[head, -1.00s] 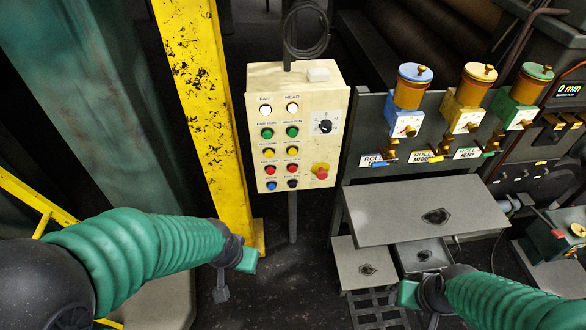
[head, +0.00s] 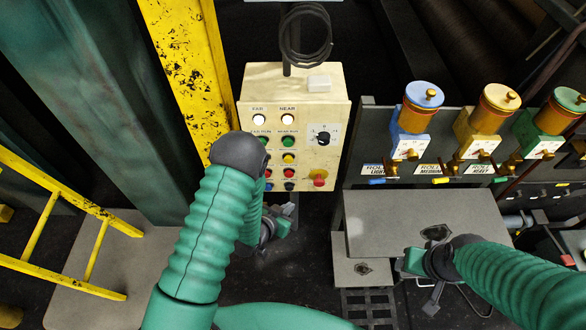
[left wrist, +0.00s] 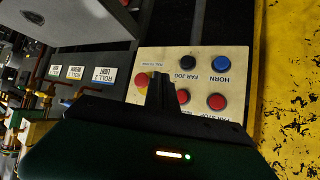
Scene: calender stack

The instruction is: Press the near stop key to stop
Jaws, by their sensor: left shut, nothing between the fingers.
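The pale control panel (head: 320,100) shows in the head view with two columns of keys, FAR and NEAR. The near stop key (head: 289,173) is the red one low in the NEAR column. In the left wrist view the panel is turned upside down, and the red near stop key (left wrist: 183,97) is partly beside the dark fingertips. My left gripper (left wrist: 160,88) is shut and empty, just left of that key there; I cannot tell whether it touches the panel. In the head view it is below the panel, partly hidden by my arm. My right gripper (head: 433,300) is over the lower right; its jaws are unclear.
Close by are the red far stop key (left wrist: 217,101), blue horn key (left wrist: 219,62), black jog key (left wrist: 188,63) and red emergency button (head: 319,178). A yellow post (head: 185,70) stands left of the panel. Grey trays (head: 390,225) and roll valves (head: 410,130) are on the right.

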